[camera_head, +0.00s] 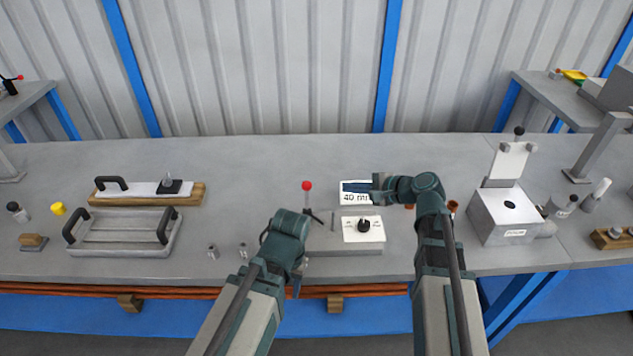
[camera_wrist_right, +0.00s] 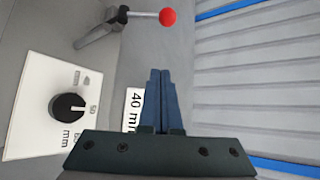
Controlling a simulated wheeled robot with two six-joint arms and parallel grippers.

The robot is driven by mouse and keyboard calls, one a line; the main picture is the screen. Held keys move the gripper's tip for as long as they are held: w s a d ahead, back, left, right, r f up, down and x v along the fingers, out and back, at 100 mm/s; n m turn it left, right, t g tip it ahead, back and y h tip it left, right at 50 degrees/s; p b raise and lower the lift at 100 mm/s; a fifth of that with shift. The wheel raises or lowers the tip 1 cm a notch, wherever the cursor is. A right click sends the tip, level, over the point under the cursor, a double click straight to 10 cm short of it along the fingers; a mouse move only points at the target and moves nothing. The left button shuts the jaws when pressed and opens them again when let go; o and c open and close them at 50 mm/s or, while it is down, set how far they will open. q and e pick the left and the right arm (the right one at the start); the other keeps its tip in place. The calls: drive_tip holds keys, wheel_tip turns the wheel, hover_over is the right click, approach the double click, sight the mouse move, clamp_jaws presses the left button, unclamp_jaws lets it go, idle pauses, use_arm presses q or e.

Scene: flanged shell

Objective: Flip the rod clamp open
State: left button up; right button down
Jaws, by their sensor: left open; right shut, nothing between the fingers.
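The rod clamp shows as a red-knobbed lever (camera_head: 307,200) standing upright behind my left wrist, near the left part of a low grey block. Its base is partly hidden. The red knob and grey lever arm (camera_wrist_right: 97,29) also show at the top of the right wrist view. My left gripper (camera_head: 290,262) is in front of the lever, its fingers mostly hidden by my own wrist; it is open. My right gripper (camera_head: 356,187) is shut and empty to the right of the lever, over a "40 mm" card; its blue fingers meet in the right wrist view (camera_wrist_right: 160,98).
A white dial plate with a black knob (camera_head: 363,226) sits right of the lever. The "40 mm" card (camera_head: 354,198) lies behind it. A handled grey tray (camera_head: 124,233) stands left; a metal box (camera_head: 508,214) stands right. The bench behind the card is clear.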

sight(307, 197)
use_arm(q)
drive_tip(key=shift+w+a, duration=0.15)
drive_tip(key=shift+w, duration=0.2)
use_arm(e)
drive_tip(key=shift+w, duration=0.4)
use_arm(q)
drive_tip(key=shift+f, duration=0.1)
use_arm(e)
drive_tip(key=b+x, duration=0.4)
drive_tip(key=x, duration=0.5)
drive_tip(key=shift+w+a+f+b, duration=0.25)
drive_tip(key=shift+b, duration=0.15)
use_arm(q)
wheel_tip(307, 197, down, 2)
drive_tip(key=shift+f+p, duration=0.1)
drive_tip(key=shift+p, duration=1.15)
use_arm(e)
drive_tip(key=s+a+r, duration=0.2)
drive_tip(key=shift+s+a+r, duration=0.1)
drive_tip(key=shift+s+r, duration=0.15)
drive_tip(key=shift+s, duration=0.1)
use_arm(q)
drive_tip(key=shift+f, duration=0.1)
